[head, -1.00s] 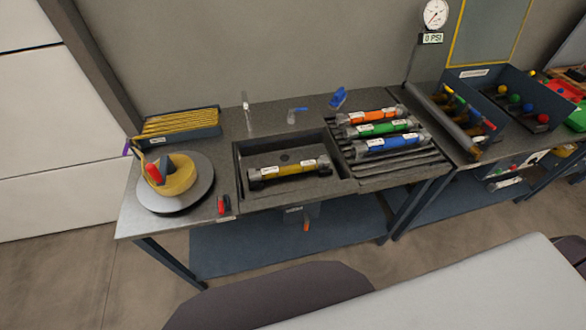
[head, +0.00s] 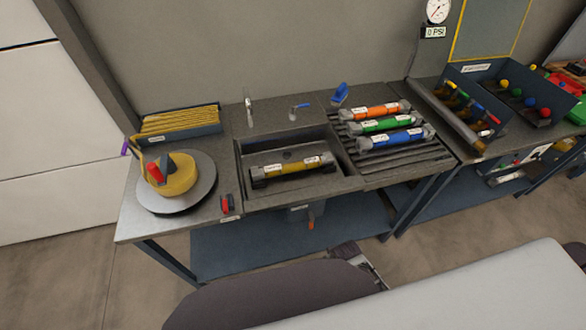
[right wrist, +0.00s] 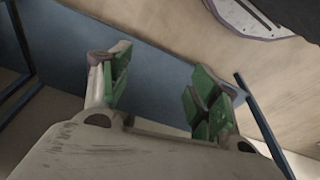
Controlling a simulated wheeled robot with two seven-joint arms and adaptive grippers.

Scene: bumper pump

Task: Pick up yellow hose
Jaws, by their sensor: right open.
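The yellow hose (head: 290,168) is a short tube with dark end fittings and white labels. It lies lengthwise in the sunken dark basin (head: 246,192) in the middle of the workbench, and no gripper touches it. My right gripper shows in the right wrist view (right wrist: 164,80) with its green-padded fingers spread wide and nothing between them. It is away from the hose, with a blue panel and the floor behind it. A small part of my right arm shows below the bench in the head view. My left gripper is not in view.
Orange (head: 374,111), green (head: 387,124) and blue (head: 390,139) hoses lie on the ribbed rack (head: 407,160) right of the basin. A yellow coil stands on a round turntable (head: 168,202) at left. A faucet (head: 249,112) stands behind the basin. A gauge reads 0 PSI.

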